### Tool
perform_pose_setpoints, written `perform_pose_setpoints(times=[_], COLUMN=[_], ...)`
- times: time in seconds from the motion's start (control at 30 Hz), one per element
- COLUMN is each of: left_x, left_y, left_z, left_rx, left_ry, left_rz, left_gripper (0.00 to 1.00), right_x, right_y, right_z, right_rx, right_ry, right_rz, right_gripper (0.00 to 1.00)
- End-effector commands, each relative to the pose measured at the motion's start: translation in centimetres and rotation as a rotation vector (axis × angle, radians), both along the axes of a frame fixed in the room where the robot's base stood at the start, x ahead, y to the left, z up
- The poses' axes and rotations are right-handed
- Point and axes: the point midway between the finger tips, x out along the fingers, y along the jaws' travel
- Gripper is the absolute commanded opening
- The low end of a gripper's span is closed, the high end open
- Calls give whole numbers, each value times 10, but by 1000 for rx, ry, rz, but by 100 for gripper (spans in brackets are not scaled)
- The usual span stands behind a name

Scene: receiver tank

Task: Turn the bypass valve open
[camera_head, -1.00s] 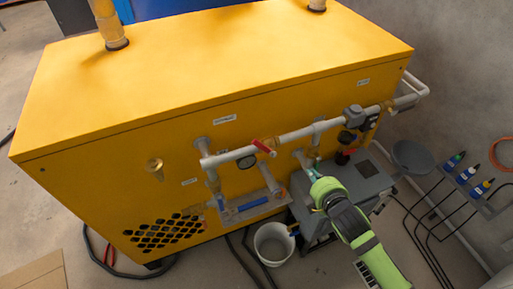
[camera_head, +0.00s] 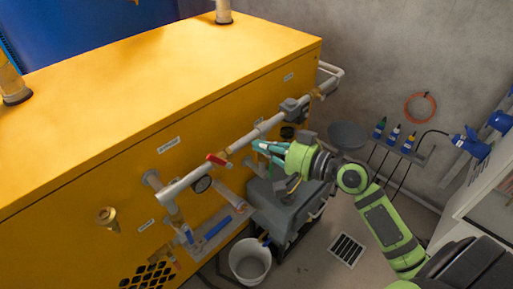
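A valve with a red lever (camera_head: 217,159) sits on the upper grey pipe (camera_head: 263,128) along the front of the yellow cabinet (camera_head: 110,165). The red lever lies across the pipe. A blue lever (camera_head: 214,228) lies along a shorter, lower pipe. The label above (camera_head: 169,145) is too small to read surely, so I cannot tell which valve is the bypass. My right gripper (camera_head: 256,152), with teal fingers, is right of the red lever, in front of the pipe, pointing left. Its fingers look apart and empty. It hides part of the lower pipework. My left gripper is not in view.
A round gauge (camera_head: 202,184) hangs below the upper pipe. A grey tank unit (camera_head: 285,207) stands under my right gripper, with a white bucket (camera_head: 250,262) beside it. Bottles stand on a wall rack (camera_head: 405,147) at the right. A floor grate (camera_head: 346,250) lies on clear floor.

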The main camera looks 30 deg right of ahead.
Motion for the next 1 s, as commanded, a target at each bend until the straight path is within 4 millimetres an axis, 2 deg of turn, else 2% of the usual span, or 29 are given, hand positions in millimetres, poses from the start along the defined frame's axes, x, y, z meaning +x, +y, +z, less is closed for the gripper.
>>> perform_pose_setpoints(times=[0.03,0.33,0.6,1.0], left_x=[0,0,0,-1], left_y=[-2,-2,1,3], left_z=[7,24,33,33], left_rx=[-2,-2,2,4], left_ry=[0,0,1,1], left_rz=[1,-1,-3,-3], left_gripper=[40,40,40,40], right_x=[10,64,52,51], right_y=[5,39,65,69], right_z=[4,-7,-30,-34], right_rx=[5,2,-2,-4], right_ry=[-3,-1,1,-1], right_rz=[-2,0,0,0], right_gripper=[0,0,0,0])
